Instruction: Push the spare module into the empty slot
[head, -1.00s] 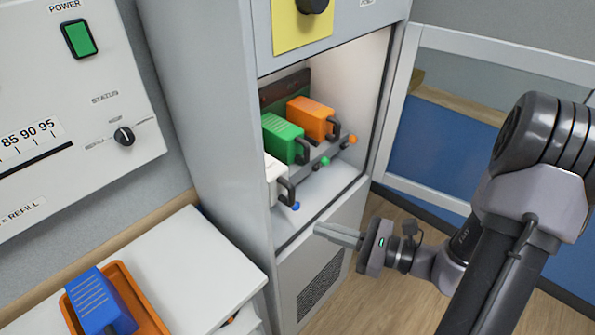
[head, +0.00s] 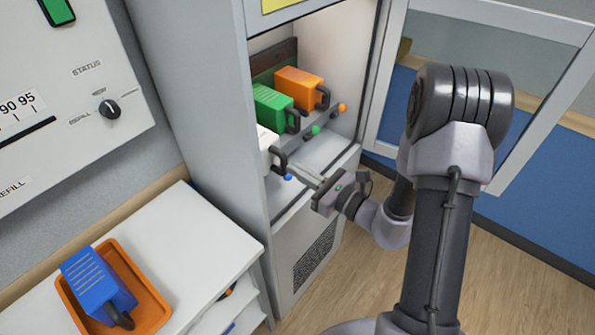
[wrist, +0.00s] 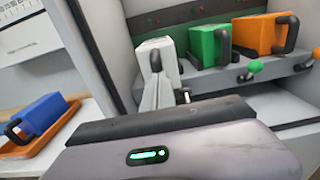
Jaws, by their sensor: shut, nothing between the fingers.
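A white module (head: 265,148) with a black handle stands at the near left of the cabinet's shelf, beside a green module (head: 272,108) and an orange one (head: 298,88). A blue module (head: 98,285) lies in an orange tray (head: 150,312) on the side counter. No label shows which one is the spare. My gripper (head: 298,169) is shut and empty, its fingertips just in front of the white module near its handle. In the wrist view the fingers (wrist: 163,92) overlap the lower front of the white module (wrist: 165,53); contact and its seating depth cannot be told.
Blue (head: 288,177), green (head: 315,130) and orange (head: 341,107) knobs stick out along the shelf front. The cabinet side wall (head: 200,100) bounds the opening on the left. An open framed door (head: 495,20) stands at the right. The floor in front is clear.

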